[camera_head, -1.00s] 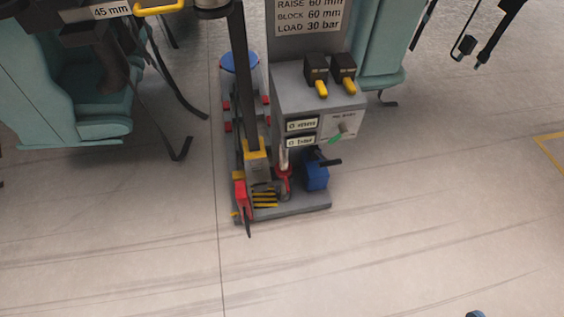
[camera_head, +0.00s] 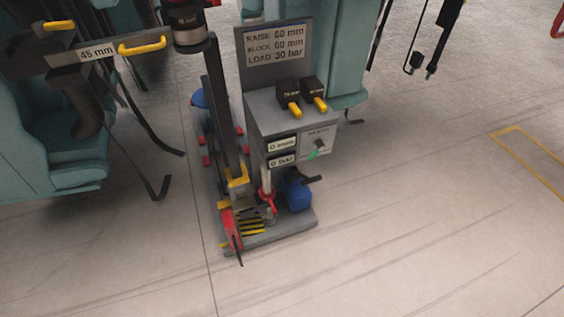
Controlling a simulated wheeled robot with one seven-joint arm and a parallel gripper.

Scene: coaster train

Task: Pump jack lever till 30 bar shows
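The jack unit stands on a grey base plate (camera_head: 292,231) on the floor. Its grey console (camera_head: 262,118) has two readouts. The upper readout (camera_head: 282,145) shows 0 mm and the lower readout (camera_head: 282,160) shows 0 bar. A knob panel (camera_head: 317,142) with a green mark is to their right. A tall dark bar (camera_head: 222,110) leans up from a yellow collar (camera_head: 237,177) left of the console; I cannot tell if it is the jack lever. A red upright part (camera_head: 267,199) and a blue block (camera_head: 296,191) sit low at the front.
A sign (camera_head: 274,47) reads raise 60 mm, block 60 mm, load 30 bar. Two black blocks with yellow handles (camera_head: 301,96) top the console. Teal seats (camera_head: 60,135) and hanging straps flank it. The front floor is clear.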

